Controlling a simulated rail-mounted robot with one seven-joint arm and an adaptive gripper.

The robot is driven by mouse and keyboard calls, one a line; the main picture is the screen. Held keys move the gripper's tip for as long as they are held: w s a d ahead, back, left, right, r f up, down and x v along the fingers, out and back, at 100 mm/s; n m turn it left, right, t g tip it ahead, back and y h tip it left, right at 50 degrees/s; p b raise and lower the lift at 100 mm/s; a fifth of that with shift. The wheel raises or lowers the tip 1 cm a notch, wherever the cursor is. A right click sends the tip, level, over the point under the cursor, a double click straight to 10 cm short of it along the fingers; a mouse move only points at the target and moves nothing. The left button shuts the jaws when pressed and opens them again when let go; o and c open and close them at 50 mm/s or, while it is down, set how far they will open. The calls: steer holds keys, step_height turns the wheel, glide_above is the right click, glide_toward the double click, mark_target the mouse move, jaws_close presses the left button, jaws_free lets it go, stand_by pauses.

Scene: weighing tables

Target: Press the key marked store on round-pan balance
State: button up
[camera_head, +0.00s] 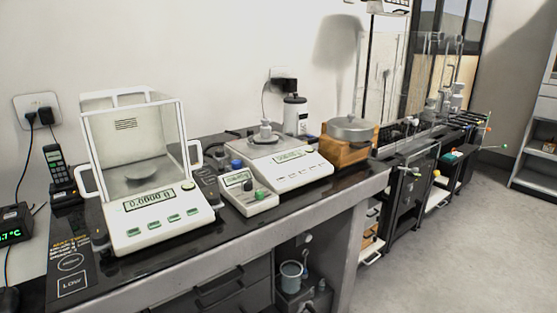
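A white balance with a glass draft shield (105,140) stands at the left of the dark bench. It has a round pan (140,172) inside and a display (152,198) that appears to read 0.0000 g. A row of several green keys (173,219) lies below the display; their markings are too small to read. A second white balance (290,178) stands at the middle, with a display (292,155) and a key row also unreadable. An object (266,132) sits on its top, hiding the pan's shape in part. My gripper is out of view.
A phone handset (55,163) is at left. Open floor (440,260) lies in front.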

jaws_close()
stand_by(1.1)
